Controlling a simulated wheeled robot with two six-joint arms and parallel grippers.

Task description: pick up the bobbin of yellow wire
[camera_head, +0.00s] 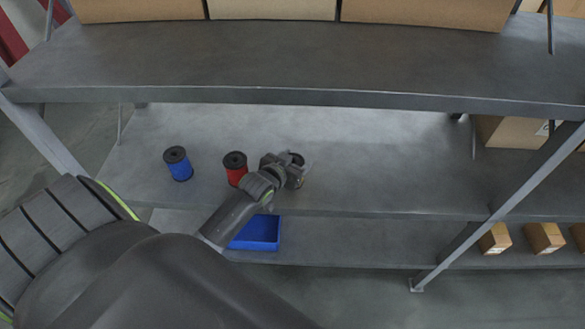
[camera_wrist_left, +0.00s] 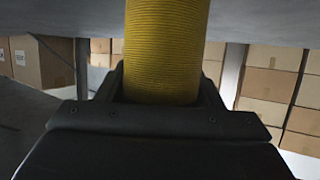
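The bobbin of yellow wire stands very close in the left wrist view, where its wound yellow wire (camera_wrist_left: 165,50) fills the space between my left gripper's fingers (camera_wrist_left: 163,88). I see no clear gap at either side, but I cannot tell whether the fingers press on it. In the head view my left gripper (camera_head: 293,172) is at the middle shelf, to the right of the red bobbin. Only the dark top of the yellow bobbin (camera_head: 297,158) shows there; its wire is hidden by the gripper. My right gripper is not in view.
A red bobbin (camera_head: 235,168) stands close to the left of my gripper, partly behind my arm. A blue bobbin (camera_head: 177,164) stands further left on the middle shelf (camera_head: 390,170). The upper shelf (camera_head: 300,65) overhangs it. A blue bin (camera_head: 259,234) sits below.

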